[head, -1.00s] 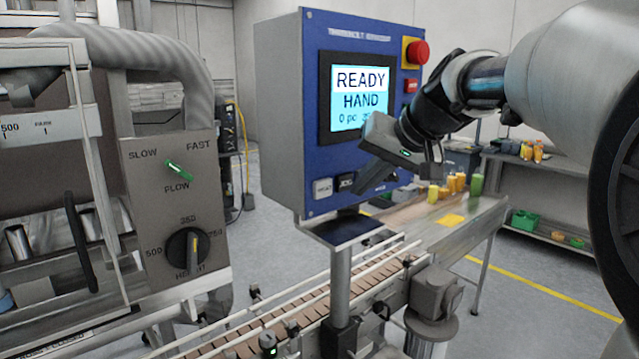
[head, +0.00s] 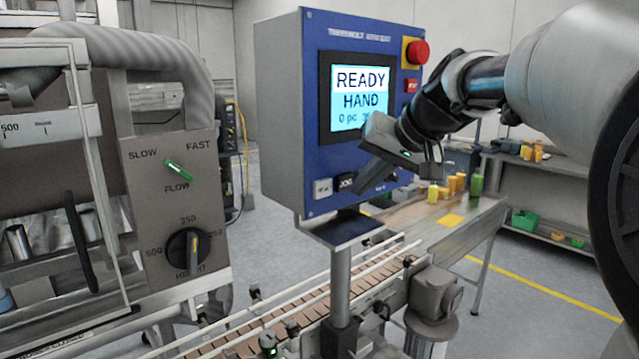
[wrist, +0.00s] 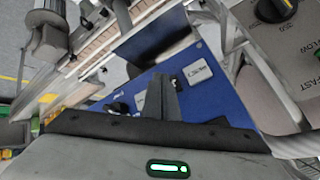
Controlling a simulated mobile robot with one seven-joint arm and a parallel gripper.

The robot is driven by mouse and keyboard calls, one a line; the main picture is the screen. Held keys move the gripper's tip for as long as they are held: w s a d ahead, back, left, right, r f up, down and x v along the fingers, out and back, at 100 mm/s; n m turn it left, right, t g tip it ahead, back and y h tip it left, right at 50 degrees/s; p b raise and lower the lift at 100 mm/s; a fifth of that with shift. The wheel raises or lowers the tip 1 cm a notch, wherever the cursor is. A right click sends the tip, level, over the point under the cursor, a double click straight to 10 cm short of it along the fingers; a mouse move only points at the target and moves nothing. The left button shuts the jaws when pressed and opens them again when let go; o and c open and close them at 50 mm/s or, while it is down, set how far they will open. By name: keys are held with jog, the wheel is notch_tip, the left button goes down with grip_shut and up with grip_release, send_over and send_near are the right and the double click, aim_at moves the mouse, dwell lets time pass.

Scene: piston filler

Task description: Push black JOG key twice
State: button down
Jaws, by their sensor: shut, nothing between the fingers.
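The black JOG key (head: 345,183) sits low on the blue control panel (head: 308,120), just right of a pale key (head: 322,188). Its right part is hidden behind my fingers in the head view. My gripper (head: 360,191) is shut and empty, its fingertips pointing down at the JOG key. I cannot tell whether they touch it. In the wrist view my closed fingers (wrist: 165,92) stand over the panel beside the pale key (wrist: 198,74), and the JOG key seems hidden behind them. The panel screen (head: 360,98) reads READY HAND, 0 pc.
A red stop button (head: 418,52) is at the panel's upper right, close to my arm. A conveyor (head: 290,310) runs below. A grey box with SLOW/FAST and other knobs (head: 188,247) stands at left. Bottles and a table (head: 440,225) are behind right.

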jog(key=shift+w+a, duration=0.25)
jog(key=shift+w, duration=0.15)
jog(key=shift+w+a, duration=0.25)
jog(key=shift+w, duration=0.05)
dwell(0.7)
jog(key=shift+s+d, duration=0.1)
dwell(0.3)
jog(key=shift+s+d, duration=0.4)
jog(key=shift+s, duration=0.15)
jog(key=shift+s, duration=0.1)
jog(key=s+d+b, duration=0.1)
jog(key=s, duration=0.1)
jog(key=s+d+b, duration=0.1)
jog(key=s+d, duration=0.1)
dwell(0.4)
